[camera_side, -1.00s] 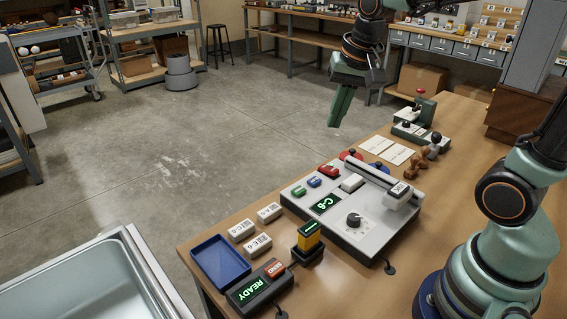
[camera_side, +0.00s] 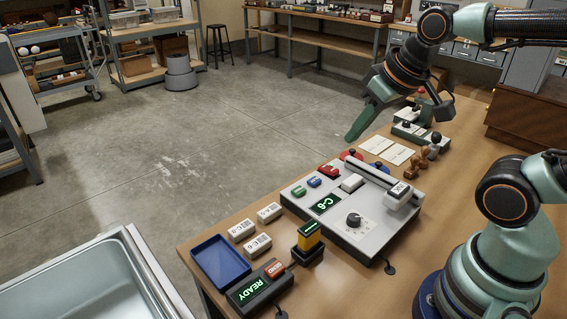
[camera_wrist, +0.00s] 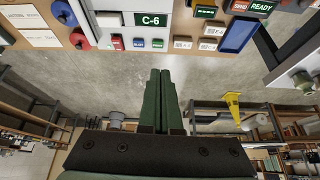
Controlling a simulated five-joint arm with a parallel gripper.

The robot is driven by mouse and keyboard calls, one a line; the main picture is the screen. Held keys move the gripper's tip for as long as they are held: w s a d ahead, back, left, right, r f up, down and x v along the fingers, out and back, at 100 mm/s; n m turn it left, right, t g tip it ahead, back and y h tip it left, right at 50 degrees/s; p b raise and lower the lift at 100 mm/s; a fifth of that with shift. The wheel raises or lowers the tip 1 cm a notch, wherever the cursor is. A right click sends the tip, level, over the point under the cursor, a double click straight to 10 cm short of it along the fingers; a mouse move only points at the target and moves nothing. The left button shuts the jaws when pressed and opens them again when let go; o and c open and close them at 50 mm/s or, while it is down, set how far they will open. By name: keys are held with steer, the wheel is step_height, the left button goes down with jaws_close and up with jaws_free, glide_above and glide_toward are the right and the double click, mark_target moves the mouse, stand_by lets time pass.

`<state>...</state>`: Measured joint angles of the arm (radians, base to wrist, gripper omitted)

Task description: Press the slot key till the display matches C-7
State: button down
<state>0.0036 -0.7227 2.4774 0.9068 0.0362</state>
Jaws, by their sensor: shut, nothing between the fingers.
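The white console (camera_side: 379,241) stands on the wooden bench, and its green-lit display (camera_side: 327,204) reads C-6. The display also shows in the wrist view (camera_wrist: 153,20). My gripper (camera_side: 352,137) is shut and empty. It hangs tilted in the air beyond the console's far side, touching nothing. In the wrist view its closed green fingers (camera_wrist: 160,74) point toward the row of keys, with a gap between.
A blue tray (camera_side: 220,262), several white label blocks (camera_side: 257,245), a yellow-and-black block (camera_side: 308,236) and a READY box (camera_side: 262,287) with a red SEND button lie left of the console. White cards (camera_side: 397,154) and wooden-handled stamps (camera_side: 418,166) lie beyond it. Air above the keys is clear.

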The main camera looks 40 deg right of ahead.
steer(key=m, duration=0.1)
steer(key=m+g, duration=0.5)
steer(key=m, duration=1.2)
glide_above(315, 180)
steer(key=shift+f, duration=2.85)
step_height(315, 180, down, 14)
steer(key=shift+f, duration=0.1)
